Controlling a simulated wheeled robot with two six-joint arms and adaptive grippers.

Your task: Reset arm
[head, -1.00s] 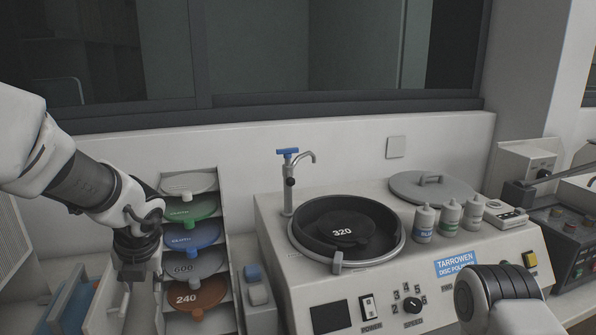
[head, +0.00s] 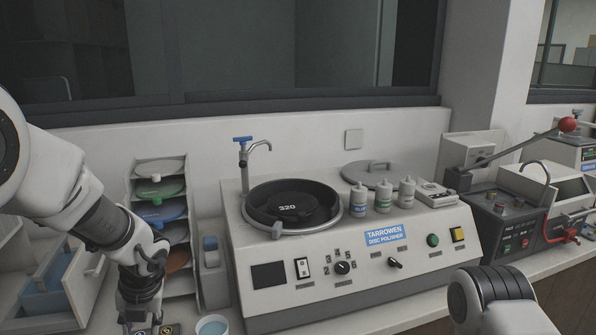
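My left arm comes in from the left edge, and my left gripper (head: 142,312) points down at the bottom left, in front of the disc rack. Its fingertips are at or below the picture's lower edge, so its opening does not show. I see nothing clearly held in it. A rounded white and black part of my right arm (head: 500,302) shows at the bottom right, left of the bench's front edge at the far right. My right gripper is outside the picture.
The disc polisher (head: 345,265) with its black 320 disc (head: 288,208) fills the middle. A small cup (head: 212,325) sits near my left gripper. A red-knobbed lever (head: 567,125) rises at the right.

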